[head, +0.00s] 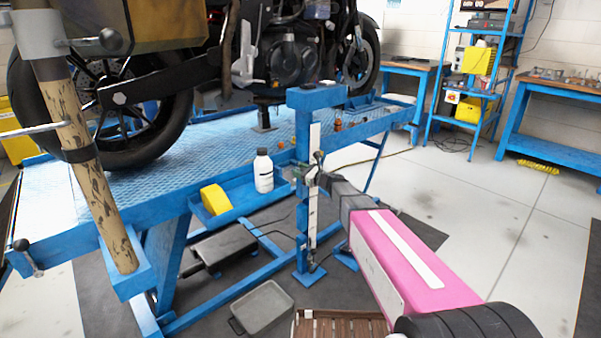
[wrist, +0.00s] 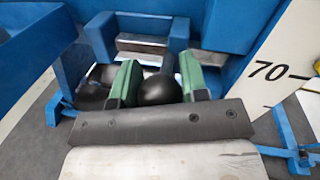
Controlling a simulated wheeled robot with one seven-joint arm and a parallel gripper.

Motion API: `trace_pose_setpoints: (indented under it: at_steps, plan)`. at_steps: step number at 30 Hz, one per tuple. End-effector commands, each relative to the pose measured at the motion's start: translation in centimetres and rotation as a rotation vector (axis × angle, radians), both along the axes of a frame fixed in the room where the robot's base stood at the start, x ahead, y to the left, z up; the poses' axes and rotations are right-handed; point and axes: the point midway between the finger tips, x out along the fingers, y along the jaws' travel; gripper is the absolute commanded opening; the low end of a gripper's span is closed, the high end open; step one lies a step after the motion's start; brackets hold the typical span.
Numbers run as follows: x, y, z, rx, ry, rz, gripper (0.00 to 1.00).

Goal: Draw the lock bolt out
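The lock bolt's round black knob (wrist: 159,90) sits between the two green fingers of my gripper (wrist: 158,80) in the wrist view. Both fingers lie against its sides with no clear gap. A short metal stem runs from the knob toward a blue bracket (wrist: 178,30). In the head view my gripper (head: 322,178) is at the blue upright post (head: 304,140) beside the lift table. The knob is mostly hidden there by the gripper, and how far the bolt sits in the post cannot be seen.
A white scale strip marked 70 (wrist: 275,65) is close on the right in the wrist view. The blue lift table (head: 240,135) carries a motorcycle (head: 285,50). Open floor (head: 480,220) is to the right.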

Motion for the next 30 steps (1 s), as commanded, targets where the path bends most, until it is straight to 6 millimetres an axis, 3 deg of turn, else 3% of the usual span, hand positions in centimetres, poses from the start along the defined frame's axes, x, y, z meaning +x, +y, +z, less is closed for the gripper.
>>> trace_pose_setpoints:
  at_steps: [1, 3, 8, 17, 26, 27, 30]
  plan:
    - [0.0, 0.0, 0.0, 0.0, 0.0, 0.0, 0.24]
    - [0.0, 0.0, 0.0, 0.0, 0.0, 0.0, 0.01]
    - [-0.4, 0.3, 0.0, 0.0, 0.0, 0.001, 0.0]
    - [-3.7, 3.5, 0.0, 0.0, 0.001, 0.004, 0.0]
    - [-4.0, 3.8, -0.1, -0.002, 0.0, 0.007, 0.0]
    - [-4.0, 3.8, -0.1, -0.002, 0.0, 0.008, 0.46]
    - [-4.0, 3.8, 0.0, -0.002, 0.0, 0.007, 0.5]
